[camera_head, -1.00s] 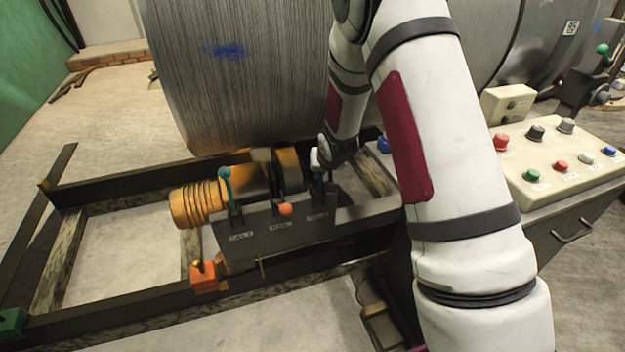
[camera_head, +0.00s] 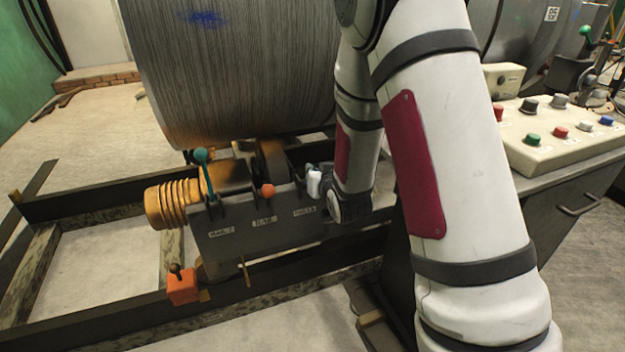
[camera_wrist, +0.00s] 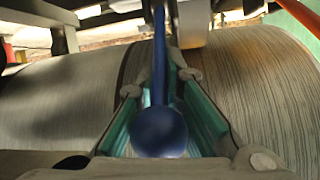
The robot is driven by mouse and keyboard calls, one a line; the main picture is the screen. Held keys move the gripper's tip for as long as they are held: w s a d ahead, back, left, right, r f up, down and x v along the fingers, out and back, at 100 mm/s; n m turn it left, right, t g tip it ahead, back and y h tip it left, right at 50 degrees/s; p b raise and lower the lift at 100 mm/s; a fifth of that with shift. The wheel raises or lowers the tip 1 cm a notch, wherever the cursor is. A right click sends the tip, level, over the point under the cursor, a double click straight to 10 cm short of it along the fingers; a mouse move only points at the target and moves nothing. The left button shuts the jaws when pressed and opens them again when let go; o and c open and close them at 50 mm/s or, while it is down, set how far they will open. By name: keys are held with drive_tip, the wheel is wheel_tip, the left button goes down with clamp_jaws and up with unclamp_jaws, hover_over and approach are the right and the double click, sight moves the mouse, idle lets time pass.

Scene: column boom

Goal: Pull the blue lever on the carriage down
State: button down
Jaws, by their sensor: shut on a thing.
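The blue lever (camera_wrist: 157,130) shows in the wrist view as a blue stem ending in a round ball knob. My gripper (camera_wrist: 160,85) is closed around it, with a green-lined finger on each side of the stem and knob. In the head view my gripper (camera_head: 315,183) is low at the right end of the dark carriage panel (camera_head: 245,237), just above the right-hand label. The blue lever is hidden there behind my gripper and wrist.
A green-knobbed lever (camera_head: 202,157) and an orange-knobbed lever (camera_head: 268,191) stand left of my gripper on the carriage. A large cable drum (camera_head: 230,80) rises behind. A button console (camera_head: 560,135) is at the right. An orange box (camera_head: 182,287) sits on the frame below.

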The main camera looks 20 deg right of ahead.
drive_tip(key=shift+s+d+f+t+b, duration=0.1)
drive_tip(key=shift+s+f+t+b, duration=0.25)
drive_tip(key=shift+b, duration=0.65)
drive_tip(key=c, duration=1.7)
unclamp_jaws()
drive_tip(key=shift+w, duration=0.15)
wheel_tip(320, 180, up, 10)
